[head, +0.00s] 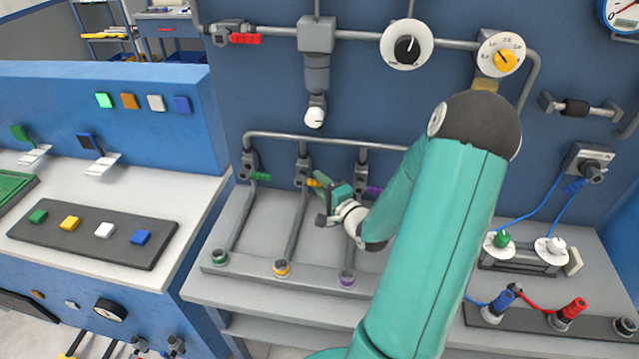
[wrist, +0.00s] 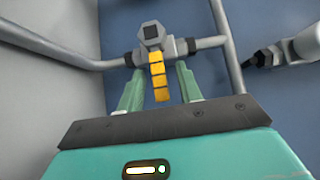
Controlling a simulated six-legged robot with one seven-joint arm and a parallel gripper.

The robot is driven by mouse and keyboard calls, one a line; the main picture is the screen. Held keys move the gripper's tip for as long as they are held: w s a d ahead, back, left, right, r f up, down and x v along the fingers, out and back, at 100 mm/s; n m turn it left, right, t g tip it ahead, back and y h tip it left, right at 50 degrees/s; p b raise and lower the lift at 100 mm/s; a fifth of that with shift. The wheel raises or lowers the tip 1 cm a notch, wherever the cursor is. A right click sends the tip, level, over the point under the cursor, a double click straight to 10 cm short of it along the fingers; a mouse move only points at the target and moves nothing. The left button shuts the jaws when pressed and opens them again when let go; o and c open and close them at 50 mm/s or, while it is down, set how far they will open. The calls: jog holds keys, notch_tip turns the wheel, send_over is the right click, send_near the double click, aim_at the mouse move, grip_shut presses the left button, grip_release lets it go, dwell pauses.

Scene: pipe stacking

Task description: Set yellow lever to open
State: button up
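The yellow lever (head: 313,182) is on the middle of three valves on the pipe rack; in the head view my gripper hides part of it. In the wrist view the yellow segmented lever (wrist: 158,76) sticks out from a grey valve body (wrist: 152,42) towards me. My gripper (head: 325,190) is at the lever. In the wrist view its two green fingers (wrist: 159,82) stand one on each side of the lever, with a visible gap on both sides. It is open, and the lever lies between the fingers without clear contact.
A green lever (head: 260,176) is on the valve to the left, and a purple lever (head: 375,190) to the right, close to my arm. Vertical pipes flank the valve. A horizontal pipe (head: 330,139) runs above the valves. Blue cables hang at the right.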

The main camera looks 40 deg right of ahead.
jog(key=shift+w, duration=0.4)
grip_shut()
